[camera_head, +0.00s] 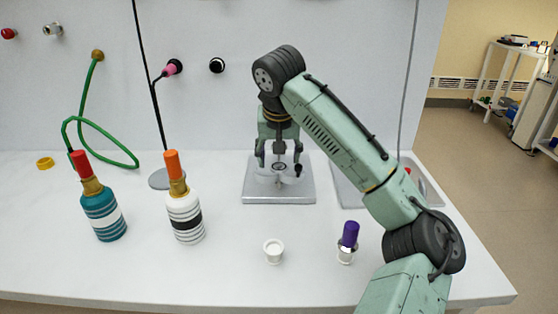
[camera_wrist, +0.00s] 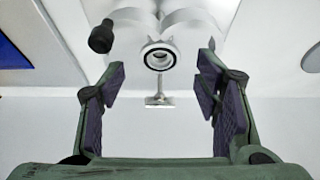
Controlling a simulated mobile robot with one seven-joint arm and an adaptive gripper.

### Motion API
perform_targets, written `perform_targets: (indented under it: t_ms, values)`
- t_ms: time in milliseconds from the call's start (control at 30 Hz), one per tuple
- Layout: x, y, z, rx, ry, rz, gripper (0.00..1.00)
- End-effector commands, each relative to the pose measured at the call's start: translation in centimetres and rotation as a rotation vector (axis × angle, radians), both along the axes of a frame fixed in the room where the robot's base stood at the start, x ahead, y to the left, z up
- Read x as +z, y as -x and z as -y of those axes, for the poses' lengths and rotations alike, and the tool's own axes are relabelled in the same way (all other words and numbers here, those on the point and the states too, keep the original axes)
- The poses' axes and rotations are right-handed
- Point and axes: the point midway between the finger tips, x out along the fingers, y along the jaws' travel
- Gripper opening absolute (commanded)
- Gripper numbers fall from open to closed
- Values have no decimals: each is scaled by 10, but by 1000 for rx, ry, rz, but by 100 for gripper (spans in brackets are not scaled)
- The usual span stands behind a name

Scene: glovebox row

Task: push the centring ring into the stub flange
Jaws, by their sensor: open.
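My gripper (camera_head: 279,158) is over the grey metal plate (camera_head: 279,198) on the bench, pointing down, its fingers spread and empty. In the wrist view my gripper (camera_wrist: 161,78) is wide open, with dark pads on both sides. Between and beyond the fingertips is a round pale part with a black ring (camera_wrist: 158,57), apparently the stub flange with the centring ring at its mouth. I cannot tell how deep the ring sits. Whitish clamp-like halves (camera_wrist: 190,22) lie around it, with a black knob (camera_wrist: 102,38) to the left. In the head view my fingers partly hide these parts.
A teal bottle (camera_head: 104,214) and a white striped bottle (camera_head: 185,220) stand left. A small white cup (camera_head: 273,251) and a purple-topped part (camera_head: 350,235) stand in front. A yellow ring (camera_head: 45,163) lies far left. A tray (camera_head: 430,180) is right of the plate.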

Motion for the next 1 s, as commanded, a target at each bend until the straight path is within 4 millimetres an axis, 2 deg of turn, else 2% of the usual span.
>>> perform_targets:
  t_ms: [200, 400, 600, 1000]
  values:
    - [47, 18, 1, -1, 4, 5, 57]
    - [75, 30, 0, -1, 3, 2, 57]
    - [85, 35, 0, 1, 0, 0, 57]
    - [85, 35, 0, 1, 0, 0, 57]
